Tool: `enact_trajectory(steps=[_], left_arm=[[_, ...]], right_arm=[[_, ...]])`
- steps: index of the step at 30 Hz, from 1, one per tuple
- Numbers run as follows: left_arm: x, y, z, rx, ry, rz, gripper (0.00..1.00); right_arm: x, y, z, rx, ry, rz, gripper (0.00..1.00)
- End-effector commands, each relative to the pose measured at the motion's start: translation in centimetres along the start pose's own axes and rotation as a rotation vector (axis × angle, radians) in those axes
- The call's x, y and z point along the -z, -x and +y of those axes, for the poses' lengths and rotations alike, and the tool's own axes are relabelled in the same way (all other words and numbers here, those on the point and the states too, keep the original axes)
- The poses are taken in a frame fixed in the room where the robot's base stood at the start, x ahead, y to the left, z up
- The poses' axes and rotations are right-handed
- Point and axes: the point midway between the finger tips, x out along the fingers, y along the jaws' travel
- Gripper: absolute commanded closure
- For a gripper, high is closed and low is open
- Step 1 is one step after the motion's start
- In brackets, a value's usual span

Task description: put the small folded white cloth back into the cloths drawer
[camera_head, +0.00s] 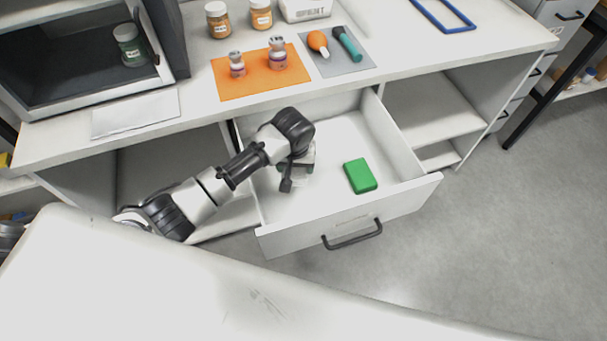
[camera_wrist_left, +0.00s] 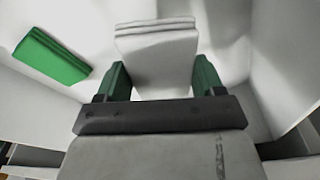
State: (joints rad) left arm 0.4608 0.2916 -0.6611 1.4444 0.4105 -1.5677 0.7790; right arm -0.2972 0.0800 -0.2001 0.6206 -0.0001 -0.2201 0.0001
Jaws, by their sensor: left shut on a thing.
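The folded white cloth (camera_wrist_left: 157,52) is between the green fingers of my left gripper (camera_wrist_left: 160,82) in the left wrist view. My left gripper is shut on it. In the head view my left gripper (camera_head: 294,170) is inside the open drawer (camera_head: 330,195), over its left part, and the cloth is mostly hidden by the gripper. I cannot tell whether the cloth touches the drawer floor. A green folded cloth (camera_head: 360,176) lies in the drawer to the right of the gripper; it also shows in the left wrist view (camera_wrist_left: 52,56). My right gripper is not in view.
The drawer's front has a dark handle (camera_head: 352,235).

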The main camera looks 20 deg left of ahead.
Motion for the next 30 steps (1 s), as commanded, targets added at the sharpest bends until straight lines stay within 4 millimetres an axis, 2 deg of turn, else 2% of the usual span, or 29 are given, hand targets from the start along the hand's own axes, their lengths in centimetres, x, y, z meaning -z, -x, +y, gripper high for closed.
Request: enact_trajectory(steps=[1, 13, 26, 27, 30], left_arm=[[-0.1, -0.8, 0.0, 0.001, 0.0, -0.001, 0.51], [-0.7, -5.4, 0.1, -0.001, -0.001, 0.0, 0.51], [-0.8, -6.0, 0.1, -0.002, 0.0, 0.001, 0.51], [-0.7, -5.9, 0.1, -0.002, 0.0, 0.002, 0.27], [-0.7, -5.9, 0.0, -0.002, 0.0, 0.001, 0.12]], right_arm=[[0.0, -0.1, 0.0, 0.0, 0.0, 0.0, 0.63], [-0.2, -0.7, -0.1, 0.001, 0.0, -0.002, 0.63], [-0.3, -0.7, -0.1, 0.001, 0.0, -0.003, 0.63], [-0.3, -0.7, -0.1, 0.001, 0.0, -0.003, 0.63], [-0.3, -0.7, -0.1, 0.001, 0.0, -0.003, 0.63]])
